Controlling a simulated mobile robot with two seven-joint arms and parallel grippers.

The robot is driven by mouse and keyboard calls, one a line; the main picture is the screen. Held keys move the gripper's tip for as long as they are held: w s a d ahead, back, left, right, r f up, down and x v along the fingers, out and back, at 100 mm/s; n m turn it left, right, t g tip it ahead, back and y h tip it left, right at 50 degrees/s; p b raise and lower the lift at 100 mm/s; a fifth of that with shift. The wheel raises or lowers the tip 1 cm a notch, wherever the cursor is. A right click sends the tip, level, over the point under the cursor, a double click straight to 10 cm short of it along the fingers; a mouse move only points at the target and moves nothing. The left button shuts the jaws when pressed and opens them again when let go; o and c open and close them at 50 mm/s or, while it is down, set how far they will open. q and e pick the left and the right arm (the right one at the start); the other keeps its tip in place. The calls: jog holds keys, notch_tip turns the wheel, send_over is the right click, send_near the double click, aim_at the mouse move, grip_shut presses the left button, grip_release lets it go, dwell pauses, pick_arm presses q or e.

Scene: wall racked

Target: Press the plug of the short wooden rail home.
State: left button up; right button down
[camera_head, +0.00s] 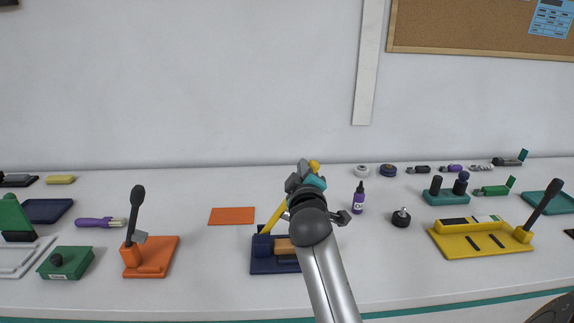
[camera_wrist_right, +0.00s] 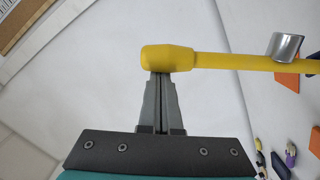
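The short wooden rail (camera_head: 284,246) lies in a navy blue fixture (camera_head: 270,266), partly hidden behind my right arm. A yellow lever (camera_head: 274,219) rises from the fixture's left side and leans right. Its rounded end shows beside my right gripper (camera_head: 305,166). In the right wrist view, my gripper (camera_wrist_right: 161,77) has its fingers together, with the tips against the side of the lever's yellow knob (camera_wrist_right: 167,58). A bent metal piece (camera_wrist_right: 287,46) sits on the lever shaft. The plug cannot be made out. My left gripper is out of view.
An orange lever fixture (camera_head: 152,257) and a green box (camera_head: 66,262) stand to the left. A yellow fixture (camera_head: 481,240) stands to the right. An orange mat (camera_head: 232,216) lies behind left.

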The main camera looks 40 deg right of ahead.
pick_arm(q)
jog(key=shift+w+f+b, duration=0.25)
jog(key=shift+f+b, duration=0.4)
jog(key=shift+b, duration=0.05)
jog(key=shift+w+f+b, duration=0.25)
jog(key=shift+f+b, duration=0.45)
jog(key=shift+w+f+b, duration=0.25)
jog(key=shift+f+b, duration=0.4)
jog(key=shift+b, duration=0.05)
pick_arm(e)
jog(key=s+d+f+m, duration=0.3)
jog(key=d+f+m, duration=0.2)
jog(key=f, duration=0.4)
jog(key=s+d+f+m, duration=0.3)
jog(key=d+f+m, duration=0.3)
jog(key=f, duration=0.3)
jog(key=shift+s+f+y, duration=0.2)
jog(key=shift+f+y, duration=0.05)
jog(key=shift+y, duration=0.15)
jog(key=shift+f, duration=0.1)
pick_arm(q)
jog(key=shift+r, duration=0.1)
